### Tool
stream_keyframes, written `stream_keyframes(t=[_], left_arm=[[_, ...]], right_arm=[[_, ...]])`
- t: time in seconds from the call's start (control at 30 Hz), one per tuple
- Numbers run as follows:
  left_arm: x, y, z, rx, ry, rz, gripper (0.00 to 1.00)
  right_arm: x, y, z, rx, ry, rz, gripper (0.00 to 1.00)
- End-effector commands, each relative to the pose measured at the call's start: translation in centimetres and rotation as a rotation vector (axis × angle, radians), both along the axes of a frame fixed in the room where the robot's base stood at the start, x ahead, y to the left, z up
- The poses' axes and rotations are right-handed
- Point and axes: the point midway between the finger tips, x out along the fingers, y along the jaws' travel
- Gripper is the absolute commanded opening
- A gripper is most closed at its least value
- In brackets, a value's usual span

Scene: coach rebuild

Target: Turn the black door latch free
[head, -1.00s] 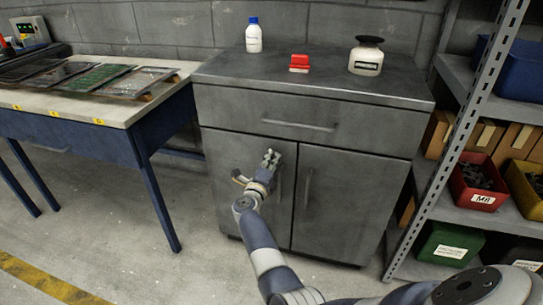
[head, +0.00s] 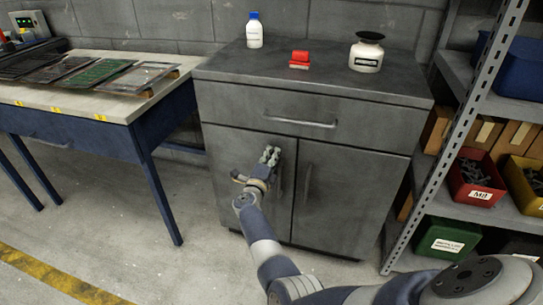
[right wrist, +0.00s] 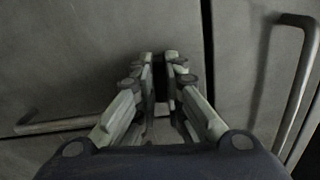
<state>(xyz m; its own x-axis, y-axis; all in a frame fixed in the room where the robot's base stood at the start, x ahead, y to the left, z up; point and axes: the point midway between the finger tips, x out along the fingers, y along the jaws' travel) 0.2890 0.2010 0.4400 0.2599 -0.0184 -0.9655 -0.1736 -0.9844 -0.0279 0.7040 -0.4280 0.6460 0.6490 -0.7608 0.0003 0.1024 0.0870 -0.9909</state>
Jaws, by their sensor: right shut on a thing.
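My right gripper (head: 270,154) is at the upper part of the cabinet's left door (head: 230,165), close to that door's handle (head: 281,182). In the right wrist view the gripper (right wrist: 161,80) has its two fingers close together and nearly parallel. A small dark piece, which looks like the black latch (right wrist: 161,72), shows between the fingertips, and the gripper is shut on it. The fingers cover most of it, so its turn angle cannot be told. In the head view the gripper hides the latch. My left gripper is not in view.
The right door's handle (head: 308,184) and the drawer handle (head: 300,121) stick out nearby. A white bottle (head: 254,32), a red object (head: 299,59) and a pale jar (head: 366,54) stand on top. A workbench (head: 155,108) is left, a shelf rack (head: 452,130) right.

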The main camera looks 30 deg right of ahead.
Motion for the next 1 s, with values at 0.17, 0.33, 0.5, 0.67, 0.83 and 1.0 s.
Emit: stream_keyframes(t=[0.17, 0.33, 0.5, 0.67, 0.83, 1.0], left_arm=[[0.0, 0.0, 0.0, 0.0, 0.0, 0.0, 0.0], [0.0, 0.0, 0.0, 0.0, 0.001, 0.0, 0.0], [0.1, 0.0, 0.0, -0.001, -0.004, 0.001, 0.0], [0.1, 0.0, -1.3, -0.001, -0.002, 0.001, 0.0], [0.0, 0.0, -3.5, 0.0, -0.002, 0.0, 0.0], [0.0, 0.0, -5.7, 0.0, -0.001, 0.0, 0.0]], right_arm=[[0.1, 0.1, 0.0, 0.001, -0.002, 0.003, 0.3], [0.0, 0.1, 0.0, 0.001, -0.002, 0.001, 0.3], [0.0, 0.0, 0.0, 0.01, -0.012, 0.001, 0.3], [0.0, 0.0, -0.3, 0.089, -0.107, 0.001, 0.3], [-0.1, -0.1, -0.5, 0.261, -0.311, 0.001, 0.3], [-0.1, -0.1, -0.3, 0.434, -0.513, 0.003, 0.3]])
